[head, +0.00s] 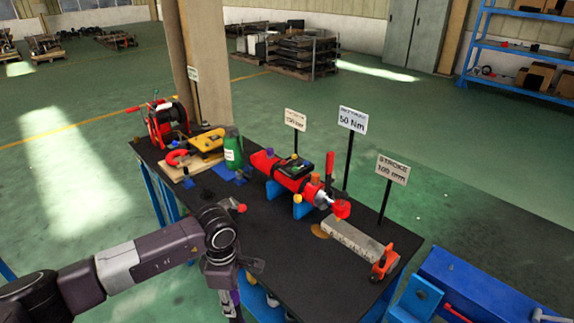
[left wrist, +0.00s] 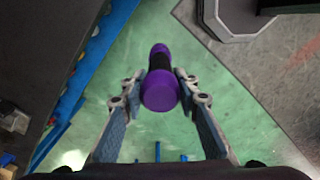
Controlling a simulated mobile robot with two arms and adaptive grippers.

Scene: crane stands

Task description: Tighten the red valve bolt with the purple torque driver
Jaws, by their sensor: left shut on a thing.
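The purple torque driver (left wrist: 160,92) is between the fingers of my left gripper (left wrist: 160,85), which is shut on it, in the left wrist view. Its rounded purple end faces the camera and a black band shows behind it. In the head view my left gripper (head: 232,292) hangs beside the near edge of the black-topped table, and a bit of the purple driver (head: 235,297) shows. A red cylinder (head: 292,175) lies on blue supports on the table, away from the gripper. It carries several small coloured fittings; I cannot tell which is the red valve bolt. My right gripper is not in view.
The black table (head: 285,245) holds a grey block (head: 352,241), an orange-red clamp (head: 383,262), a green bottle (head: 232,152), a yellow case (head: 205,141) and a red reel (head: 167,122). A blue box (head: 470,285) stands right of the table.

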